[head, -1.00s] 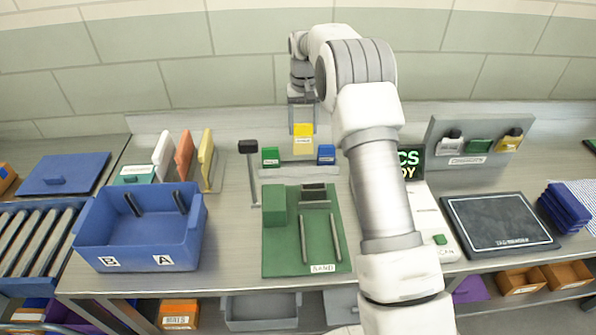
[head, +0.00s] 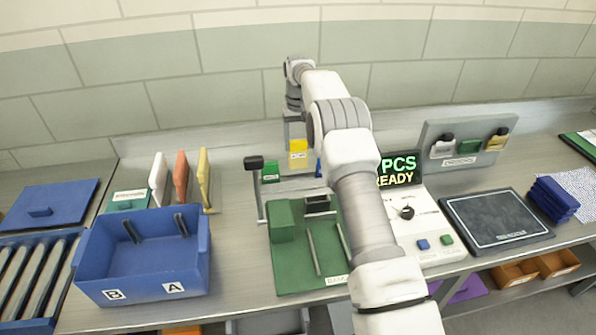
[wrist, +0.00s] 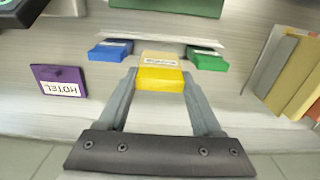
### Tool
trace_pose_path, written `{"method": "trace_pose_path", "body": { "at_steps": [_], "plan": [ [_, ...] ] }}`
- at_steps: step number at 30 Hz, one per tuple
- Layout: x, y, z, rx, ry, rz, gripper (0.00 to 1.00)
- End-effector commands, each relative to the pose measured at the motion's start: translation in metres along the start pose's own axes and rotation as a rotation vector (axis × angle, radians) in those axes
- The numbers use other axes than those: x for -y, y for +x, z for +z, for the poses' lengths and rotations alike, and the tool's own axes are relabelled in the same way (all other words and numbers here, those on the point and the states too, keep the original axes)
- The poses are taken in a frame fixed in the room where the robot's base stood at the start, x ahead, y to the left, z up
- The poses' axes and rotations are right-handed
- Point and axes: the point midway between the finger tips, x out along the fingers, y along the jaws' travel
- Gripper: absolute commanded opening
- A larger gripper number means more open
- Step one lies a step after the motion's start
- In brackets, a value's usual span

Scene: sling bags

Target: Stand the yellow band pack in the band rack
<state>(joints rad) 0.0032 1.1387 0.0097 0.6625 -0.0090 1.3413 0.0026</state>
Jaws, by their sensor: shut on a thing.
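The yellow band pack (head: 298,157) is between the fingers of my gripper (head: 295,135), which is shut on it. In the wrist view the pack (wrist: 160,77) sits between the two fingertips, its white label on the upper face. The band rack (head: 292,186) is the low pale strip at the back of the bench. A green pack (head: 270,172) stands at its left, and a blue pack (wrist: 110,50) is on its other side, mostly hidden by my arm in the head view. The yellow pack is between them; whether it touches the rack, I cannot tell.
A post with a black head (head: 256,165) stands left of the rack. The green board (head: 300,265) lies in front. Upright coloured panels (head: 180,180) and a blue bin (head: 145,265) are at left. A purple HOTEL card (wrist: 57,80) shows in the wrist view.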

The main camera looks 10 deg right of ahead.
Motion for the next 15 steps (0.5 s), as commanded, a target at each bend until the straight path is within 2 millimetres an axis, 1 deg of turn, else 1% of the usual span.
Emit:
{"method": "trace_pose_path", "body": {
  "at_steps": [1,3,11,15],
  "plan": [
    [0.000,0.009,0.001,0.003,0.000,0.000,0.04],
    [0.000,0.021,0.001,0.003,0.000,0.000,0.04],
    [0.000,0.044,0.000,0.001,0.000,0.000,0.04],
    [0.000,0.064,0.001,0.002,0.000,0.000,0.04]
  ]
}}
